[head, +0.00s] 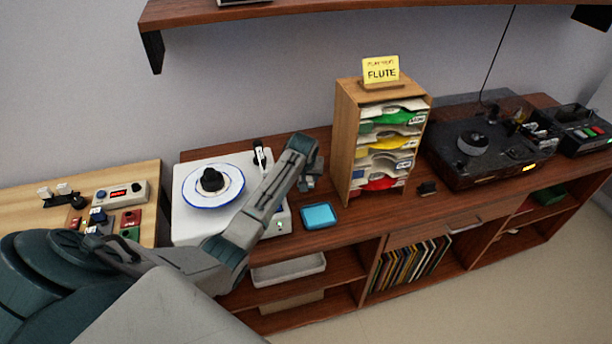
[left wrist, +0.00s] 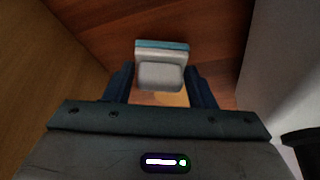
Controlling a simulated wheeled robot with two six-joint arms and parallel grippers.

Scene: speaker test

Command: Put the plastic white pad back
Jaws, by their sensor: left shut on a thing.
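My left gripper (head: 309,184) is over the dark wooden console, between the white turntable and the wooden sorter. In the left wrist view my left gripper (left wrist: 160,88) is shut on a pale, rounded block, which looks like the white pad (left wrist: 160,76). A teal strip (left wrist: 162,45) shows along its far edge; I cannot tell whether it is part of the pad or lies behind it. In the head view the pad is too small to make out clearly. A flat blue square (head: 319,216) lies on the console just in front of the gripper. My right gripper is not in view.
The white turntable (head: 186,225) stands left of the gripper. The wooden sorter (head: 345,140) with coloured cartridges and a yellow FLUTE sign (head: 381,70) stands close on the right. A black turntable (head: 480,150) is farther right. A wall shelf (head: 330,14) hangs above.

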